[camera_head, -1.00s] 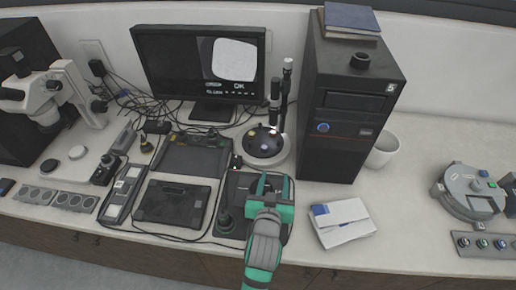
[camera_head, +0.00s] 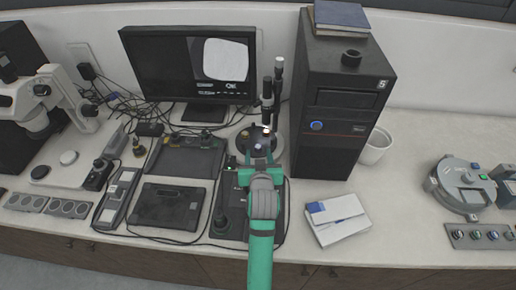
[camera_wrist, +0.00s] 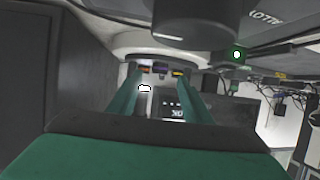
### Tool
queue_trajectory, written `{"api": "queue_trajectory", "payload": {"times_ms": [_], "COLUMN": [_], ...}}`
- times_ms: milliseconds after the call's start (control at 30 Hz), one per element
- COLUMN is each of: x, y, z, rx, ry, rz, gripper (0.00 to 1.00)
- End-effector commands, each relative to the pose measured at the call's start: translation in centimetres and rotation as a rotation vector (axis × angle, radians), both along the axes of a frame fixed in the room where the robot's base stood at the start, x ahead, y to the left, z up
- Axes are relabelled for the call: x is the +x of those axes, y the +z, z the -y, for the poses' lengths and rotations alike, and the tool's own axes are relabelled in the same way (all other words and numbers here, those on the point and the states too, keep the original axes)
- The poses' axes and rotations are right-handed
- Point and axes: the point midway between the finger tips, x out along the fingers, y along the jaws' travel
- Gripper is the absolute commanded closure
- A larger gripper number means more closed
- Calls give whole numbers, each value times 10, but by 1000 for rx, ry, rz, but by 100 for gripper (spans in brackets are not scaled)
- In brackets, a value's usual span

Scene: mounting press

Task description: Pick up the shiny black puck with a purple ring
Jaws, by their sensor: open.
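My gripper (camera_head: 260,158) is at the front edge of the round dark stage on the light base (camera_head: 280,147), below the monitor. Its two green fingers are apart and empty. In the wrist view the gripper (camera_wrist: 160,80) points at a pale round rim, and the picture looks upside down.
A black monitor (camera_head: 160,75) stands behind the stage. A tall black computer tower (camera_head: 335,130) is close on the right. A white and blue box (camera_head: 337,218) lies in front of it. A strip with several round pieces (camera_head: 480,237) is at far right.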

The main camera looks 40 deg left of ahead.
Motion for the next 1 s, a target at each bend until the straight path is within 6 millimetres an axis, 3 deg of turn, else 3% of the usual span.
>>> {"api": "queue_trajectory", "payload": {"times_ms": [300, 600, 800, 1000], "x": [30, 34, 33, 33], "y": [-13, -15, -15, -15], "z": [-24, -27, -26, -26], "rx": [-1, 0, 0, 0], "ry": [1, 1, 0, 0], "rz": [0, 0, 0, 0], "gripper": [55, 55, 99, 99]}}
